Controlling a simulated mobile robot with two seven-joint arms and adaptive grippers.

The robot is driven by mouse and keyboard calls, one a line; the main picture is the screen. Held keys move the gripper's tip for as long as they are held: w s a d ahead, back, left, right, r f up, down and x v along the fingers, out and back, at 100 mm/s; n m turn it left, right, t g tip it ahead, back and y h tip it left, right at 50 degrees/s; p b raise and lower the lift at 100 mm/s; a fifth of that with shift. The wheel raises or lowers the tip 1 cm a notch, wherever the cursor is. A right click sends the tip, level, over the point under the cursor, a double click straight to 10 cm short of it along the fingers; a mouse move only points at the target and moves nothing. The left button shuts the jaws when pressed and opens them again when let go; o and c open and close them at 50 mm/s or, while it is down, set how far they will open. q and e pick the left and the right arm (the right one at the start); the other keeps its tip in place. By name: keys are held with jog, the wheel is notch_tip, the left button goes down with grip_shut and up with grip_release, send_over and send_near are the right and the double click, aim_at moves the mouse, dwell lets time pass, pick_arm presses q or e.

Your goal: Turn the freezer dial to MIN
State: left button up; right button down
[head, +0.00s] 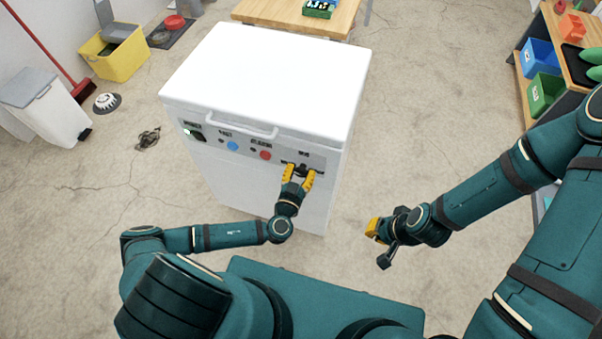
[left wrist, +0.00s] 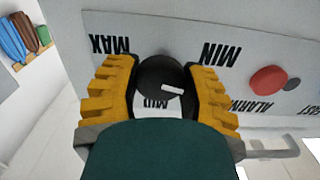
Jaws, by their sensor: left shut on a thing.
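The white chest freezer (head: 262,75) stands in front of me with a grey control panel on its front. The black dial (left wrist: 152,72) is at the panel's right end; in the head view it is small and partly hidden between the fingers. My left gripper (head: 301,177) is shut on the dial, with a yellow finger on each side. In the left wrist view the labels appear upside down: MAX (left wrist: 109,44) upper left, MIN (left wrist: 220,55) upper right, MID (left wrist: 155,103) below. The dial's white mark lies low and right of its centre, near MID. My right gripper (head: 380,243) is open, empty, away from the freezer.
A red button (head: 265,155) and a blue button (head: 233,146) sit left of the dial, below the lid handle (head: 240,128). A yellow bin (head: 118,60), a white bin (head: 45,105) and a shelf with crates (head: 545,92) stand farther off. The floor around the freezer is mostly clear.

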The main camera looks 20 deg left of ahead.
pick_arm(q)
jog(key=shift+n+b, duration=0.35)
jog(key=shift+n, duration=1.95)
jog(key=shift+r, duration=0.1)
jog(key=o, duration=1.2)
jog(key=s, duration=1.2)
jog(key=shift+a, duration=0.25)
